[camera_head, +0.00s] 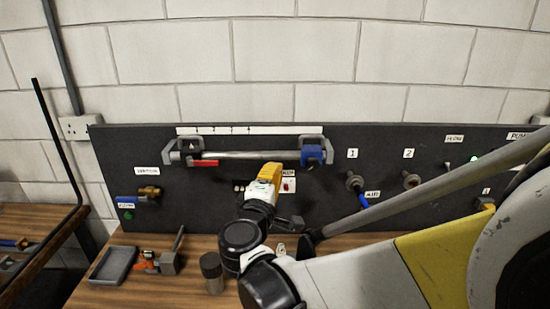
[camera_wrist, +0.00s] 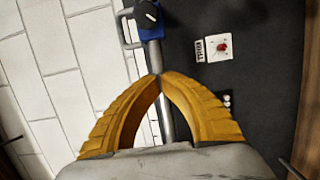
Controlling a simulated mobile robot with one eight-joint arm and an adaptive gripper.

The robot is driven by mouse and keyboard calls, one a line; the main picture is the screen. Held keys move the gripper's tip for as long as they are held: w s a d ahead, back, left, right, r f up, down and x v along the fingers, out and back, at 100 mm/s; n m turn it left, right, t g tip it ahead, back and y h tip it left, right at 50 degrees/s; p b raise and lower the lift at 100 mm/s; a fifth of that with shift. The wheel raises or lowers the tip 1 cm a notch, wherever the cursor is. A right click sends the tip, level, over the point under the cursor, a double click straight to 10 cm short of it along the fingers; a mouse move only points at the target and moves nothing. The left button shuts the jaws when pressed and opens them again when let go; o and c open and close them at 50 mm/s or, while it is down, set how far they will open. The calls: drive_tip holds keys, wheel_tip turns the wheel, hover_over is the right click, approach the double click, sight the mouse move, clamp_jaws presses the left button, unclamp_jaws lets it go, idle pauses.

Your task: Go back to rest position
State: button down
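My gripper (camera_head: 268,173) is in front of the black panel (camera_head: 215,220), just below the horizontal grey rail (camera_head: 245,155). Its yellow fingers show large in the wrist view (camera_wrist: 159,76), with the tips together and nothing visible between them. The rail (camera_wrist: 154,55) passes behind the fingers there, and I cannot tell how far off it is. A blue slider block (camera_head: 312,154) is at the rail's right end, and it shows at the top of the wrist view (camera_wrist: 147,20). A red pointer (camera_head: 203,163) is near the rail's left end.
The wooden bench (camera_head: 150,292) holds a grey tray (camera_head: 113,265), a clamp-like tool (camera_head: 165,262) and a dark cylinder (camera_head: 211,271). Knobs (camera_head: 354,181) and a blue-handled valve (camera_head: 130,199) stick out from the panel. A black frame (camera_head: 57,145) stands at left.

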drive_tip(key=s+d+f+m+g+b, duration=0.1)
drive_tip(key=s+d+f+m+g, duration=0.35)
drive_tip(key=s+d, duration=0.3)
drive_tip(key=s+d+f+m+g+b, duration=0.2)
drive_tip(key=s+d+f+m+g, duration=0.25)
drive_tip(key=d, duration=0.45)
drive_tip(key=s+f+m+g+y+b, duration=0.1)
drive_tip(key=s+f+m+y, duration=0.4)
drive_tip(key=s, duration=0.8)
drive_tip(key=shift+s+a+f+m+b, duration=0.15)
drive_tip(key=shift+a+f+m+b, duration=0.2)
drive_tip(key=shift+f, duration=0.45)
